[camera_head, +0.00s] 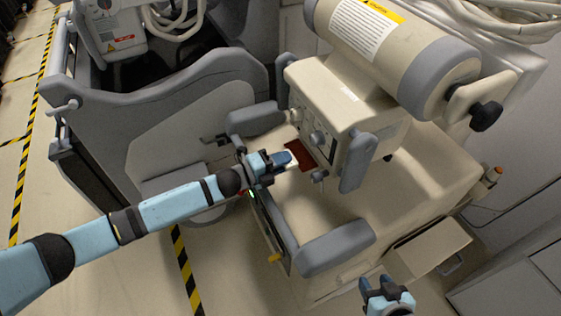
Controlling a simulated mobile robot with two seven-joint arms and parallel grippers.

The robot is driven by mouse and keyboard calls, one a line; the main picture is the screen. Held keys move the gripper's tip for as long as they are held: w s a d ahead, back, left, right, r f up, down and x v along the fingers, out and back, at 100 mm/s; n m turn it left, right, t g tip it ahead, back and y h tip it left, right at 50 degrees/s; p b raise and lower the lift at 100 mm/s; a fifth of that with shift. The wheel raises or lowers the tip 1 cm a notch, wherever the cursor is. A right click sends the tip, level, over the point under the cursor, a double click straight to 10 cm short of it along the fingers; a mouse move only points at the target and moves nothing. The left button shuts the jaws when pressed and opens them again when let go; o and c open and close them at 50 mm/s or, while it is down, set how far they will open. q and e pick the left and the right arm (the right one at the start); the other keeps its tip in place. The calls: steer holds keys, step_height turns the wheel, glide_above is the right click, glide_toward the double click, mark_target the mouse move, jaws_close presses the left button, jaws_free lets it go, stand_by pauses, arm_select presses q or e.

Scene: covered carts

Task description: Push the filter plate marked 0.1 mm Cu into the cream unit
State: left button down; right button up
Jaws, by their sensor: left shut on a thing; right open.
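The cream unit (340,88) is a boxy housing with knobs on its face, under a large cylinder. A flat dark red plate (302,152) shows at its lower left edge; I take it for the filter plate, but no marking is readable. My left gripper (289,158) is shut on the plate's near side, at a pale edge. The plate's far side lies close against the unit; I cannot tell how far inside it is. My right gripper (373,286) is open and empty at the bottom, well away from the unit.
Grey padded handles (335,247) stick out around the cream cart. A grey-sided cart (190,105) stands at the left. The cream cart top (410,185) right of the unit is bare.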

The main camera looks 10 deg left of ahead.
arm_select(q)
steer(key=shift+b+x, duration=0.3)
steer(key=shift+x, duration=0.75)
arm_select(e)
steer(key=shift+a+f, duration=0.2)
steer(key=shift+f, duration=0.05)
arm_select(q)
steer(key=shift+w+d, duration=0.35)
steer(key=shift+d, duration=0.2)
arm_select(e)
steer(key=shift+d+f, duration=0.15)
steer(key=shift+d, duration=0.05)
arm_select(q)
steer(key=c, duration=1)
jaws_free()
steer(key=v, duration=0.4)
glide_toward(294, 156)
steer(key=v, duration=0.3)
steer(key=shift+a+f, duration=0.35)
arm_select(e)
steer(key=shift+a+r, duration=0.1)
steer(key=shift+r, duration=0.5)
